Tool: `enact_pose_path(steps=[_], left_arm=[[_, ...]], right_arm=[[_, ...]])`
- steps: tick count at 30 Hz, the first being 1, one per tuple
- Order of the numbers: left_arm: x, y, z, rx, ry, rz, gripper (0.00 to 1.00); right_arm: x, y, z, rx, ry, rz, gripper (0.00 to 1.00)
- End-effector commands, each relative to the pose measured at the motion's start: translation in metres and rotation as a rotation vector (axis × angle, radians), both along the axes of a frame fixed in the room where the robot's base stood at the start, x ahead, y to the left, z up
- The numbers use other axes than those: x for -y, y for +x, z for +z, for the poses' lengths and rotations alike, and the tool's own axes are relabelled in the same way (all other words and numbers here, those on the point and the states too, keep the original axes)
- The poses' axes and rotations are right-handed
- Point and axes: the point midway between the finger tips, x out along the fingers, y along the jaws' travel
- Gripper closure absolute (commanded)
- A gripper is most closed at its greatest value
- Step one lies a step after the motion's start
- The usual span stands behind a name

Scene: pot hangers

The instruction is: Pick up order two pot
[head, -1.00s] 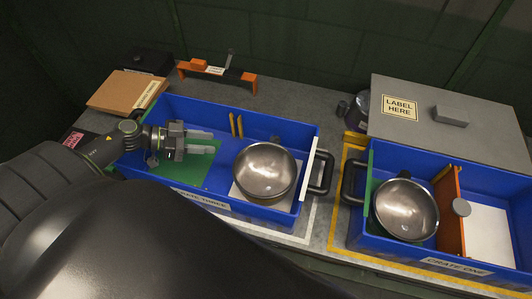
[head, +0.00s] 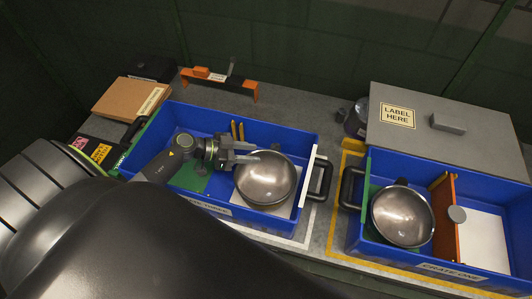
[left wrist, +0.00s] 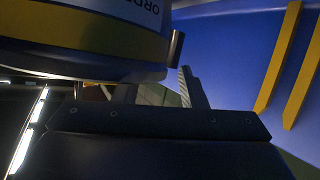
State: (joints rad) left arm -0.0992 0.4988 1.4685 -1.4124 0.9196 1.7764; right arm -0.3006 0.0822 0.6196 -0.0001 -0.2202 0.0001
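A round steel pot (head: 265,178) sits on a white sheet in the right half of the left blue crate (head: 290,128). A second steel pot (head: 402,216) sits in the left part of the right blue crate (head: 378,160). My left gripper (head: 255,152) is inside the left crate, its two fingers apart, pointing right at the far-left rim of the first pot. In the left wrist view a pot's side (left wrist: 80,40) with a yellow band and a label partly reading "ORDE" is very close; its number is out of frame. My right gripper is not in view.
The right crate reads "CRATE ONE" and has an orange divider (head: 446,218). Yellow strips (head: 238,131) stand at the left crate's back wall. A grey lid (head: 445,120) marked "LABEL HERE", a cardboard piece (head: 130,97) and an orange stand (head: 220,80) lie behind.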

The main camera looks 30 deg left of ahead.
Motion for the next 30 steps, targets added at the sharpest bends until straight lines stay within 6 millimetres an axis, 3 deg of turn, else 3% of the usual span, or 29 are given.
enact_pose_path(steps=[4, 11, 21, 30], left_arm=[[0.0112, 0.0089, -0.0049, 0.000, -0.002, 0.000, 0.62], [0.0123, 0.0099, -0.0066, -0.001, 0.000, -0.001, 0.62], [0.0120, 0.0098, -0.0065, -0.001, 0.001, 0.000, 1.00], [0.0118, 0.0094, -0.0070, -0.001, 0.001, 0.000, 1.00]], right_arm=[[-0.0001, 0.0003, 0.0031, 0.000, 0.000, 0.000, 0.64], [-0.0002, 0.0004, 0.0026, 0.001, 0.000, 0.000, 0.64], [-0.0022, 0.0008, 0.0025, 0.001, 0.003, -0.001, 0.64], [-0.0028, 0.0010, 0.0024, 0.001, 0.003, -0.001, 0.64]])
